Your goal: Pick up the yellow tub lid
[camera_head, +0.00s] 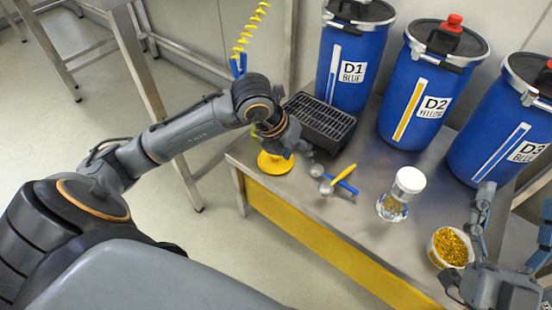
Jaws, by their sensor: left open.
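The yellow tub lid (272,166) is a round yellow disc lying on the metal bench near its front left corner. My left gripper (294,152) is directly above or beside it, pointing down, and partly covers its far edge. The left jaws are open; contact with the lid cannot be told. A white tub (436,262) of yellow granules stands open at the bench's right front. My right gripper (513,222) is at the lower right, near the tub, with its fingers spread and nothing visible between them.
A black grated tray (325,122) lies just behind my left gripper. Blue drums D1 (345,95), D2 (415,110) and D3 (490,135) line the back. A yellow coiled hose (246,35) hangs behind.

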